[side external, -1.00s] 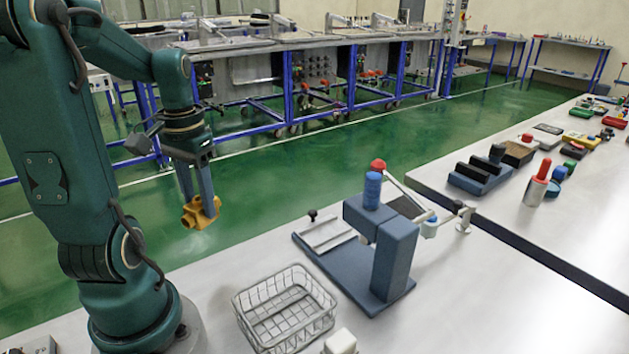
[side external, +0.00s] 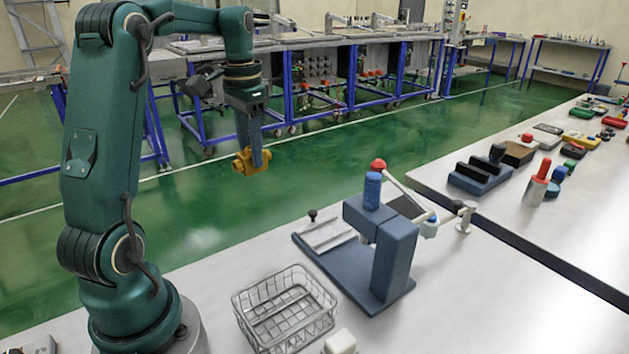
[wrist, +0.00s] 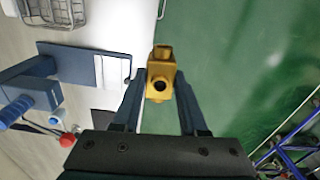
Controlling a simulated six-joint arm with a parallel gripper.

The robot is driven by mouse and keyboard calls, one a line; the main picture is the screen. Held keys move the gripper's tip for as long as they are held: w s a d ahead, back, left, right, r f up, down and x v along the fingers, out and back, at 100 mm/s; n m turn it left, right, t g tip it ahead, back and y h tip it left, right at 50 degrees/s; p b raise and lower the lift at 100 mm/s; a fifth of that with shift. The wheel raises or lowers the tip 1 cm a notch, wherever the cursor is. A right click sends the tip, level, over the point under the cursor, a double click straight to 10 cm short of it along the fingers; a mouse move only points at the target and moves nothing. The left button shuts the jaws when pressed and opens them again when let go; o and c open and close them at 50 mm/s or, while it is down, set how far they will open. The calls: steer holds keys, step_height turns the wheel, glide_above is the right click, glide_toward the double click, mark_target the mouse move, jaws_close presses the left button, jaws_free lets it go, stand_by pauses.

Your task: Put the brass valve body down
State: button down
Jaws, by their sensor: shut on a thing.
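The brass valve body (side external: 251,162) is a small yellow block with a round port. It hangs in the air in the side view, with green floor behind it. My gripper (side external: 256,158) points down and is shut on it. In the wrist view the brass valve body (wrist: 161,75) sits between the fingertips of my gripper (wrist: 160,88), with a dark round opening facing the camera. A wire basket (side external: 285,308) stands on the bench near my base and looks empty. It also shows at the top of the wrist view.
A blue press (side external: 388,250) with a red-knobbed lever stands on the bench right of the basket. A white block (side external: 340,342) lies at the front edge. A second bench (side external: 500,210) at the right carries several parts. Bare bench top lies right of the press.

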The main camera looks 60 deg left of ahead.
steer(key=shift+m, duration=0.5)
steer(key=w+d+f, duration=0.2)
steer(key=w+d, duration=0.1)
steer(key=w+d+f, duration=0.3)
steer(key=d, duration=0.1)
steer(key=w+d+f, duration=0.3)
steer(key=shift+w+d, duration=0.25)
steer(key=shift+d, duration=0.1)
glide_above(326, 232)
steer(key=shift+f, duration=2.1)
steer(key=shift+f, duration=0.15)
steer(key=c, duration=0.7)
jaws_free()
steer(key=shift+s, duration=0.1)
steer(key=shift+c, duration=0.2)
